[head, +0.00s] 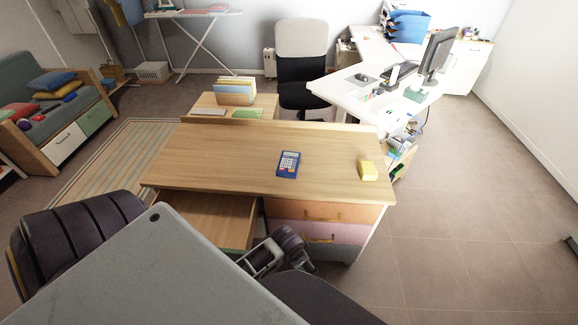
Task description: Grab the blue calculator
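The blue calculator (288,164) lies flat on the wooden desk top (220,160), a little right of its middle, with its screen and keys facing up. Nothing touches it. My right gripper (262,260) is low in front of the desk, beside the drawers and below the level of the top, well apart from the calculator. It is partly hidden by my own body, and I cannot make out whether its fingers are open. My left arm shows at the left edge, but its gripper is hidden.
A yellow block-like object (368,170) sits near the desk's right end. An open wooden drawer (210,217) juts out at front left, next to closed coloured drawers (322,230). A white desk (362,98), an office chair (301,62) and a sofa (40,120) stand beyond.

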